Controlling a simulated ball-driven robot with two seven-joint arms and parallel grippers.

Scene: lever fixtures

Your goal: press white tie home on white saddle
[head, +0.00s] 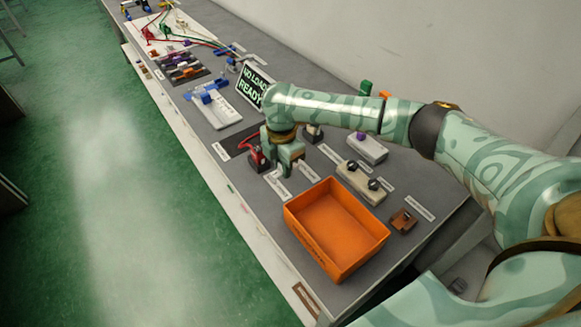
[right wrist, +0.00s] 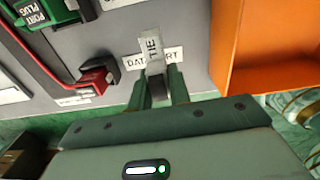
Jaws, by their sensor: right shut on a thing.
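My right gripper (right wrist: 160,82) points down at the bench and is shut on a pale grey-white tie (right wrist: 152,46) marked "TIE". The tie sticks out past the fingertips, over a white label reading partly "DATA … RT". In the head view my right gripper (head: 287,168) is low over the bench, between a red plug and the orange bin. The tie is too small to make out there. I cannot pick out the white saddle with certainty; the gripper and tie cover part of the bench. My left gripper is not in view.
The orange bin (head: 335,230) is empty and close to the gripper; it also shows in the right wrist view (right wrist: 270,45). A red plug (right wrist: 95,78) with a red cable stands beside the gripper.

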